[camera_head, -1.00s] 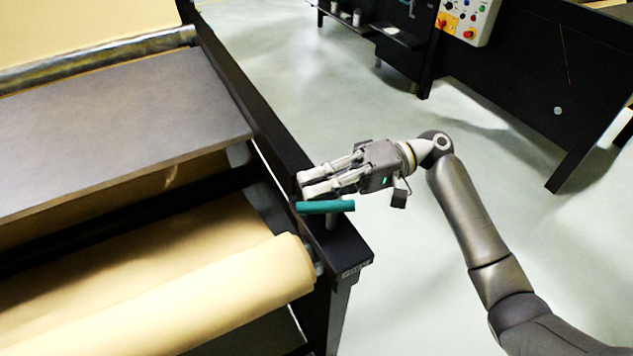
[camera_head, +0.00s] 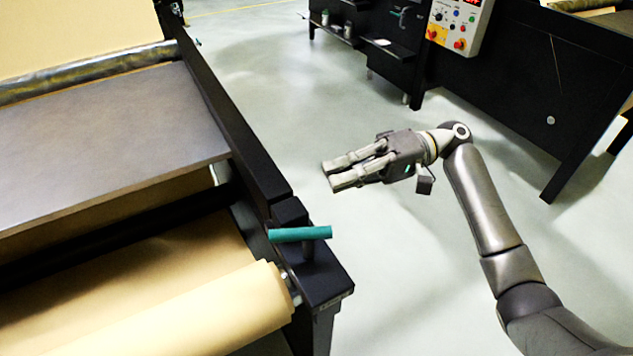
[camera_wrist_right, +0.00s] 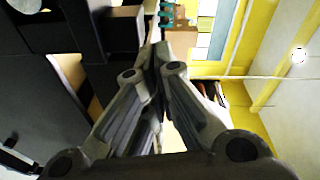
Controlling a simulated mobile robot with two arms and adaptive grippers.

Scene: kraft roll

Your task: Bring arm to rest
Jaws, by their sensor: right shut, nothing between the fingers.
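My right gripper (camera_head: 338,174) is shut and empty, in the air to the right of the black machine frame (camera_head: 232,135) in the head view. Its fingers point left, and it is apart from the teal handle (camera_head: 300,234), which sits on the frame's near corner. In the right wrist view the fingers (camera_wrist_right: 158,52) meet at the top middle, and the teal handle (camera_wrist_right: 166,16) shows beyond them near the upper edge. My left gripper is in no view.
A kraft paper roll (camera_head: 200,318) lies at the lower left of the head view, below a grey plate (camera_head: 100,140). A second black machine (camera_head: 540,80) with a control box (camera_head: 458,26) stands at the upper right. Pale floor (camera_head: 290,100) lies open between them.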

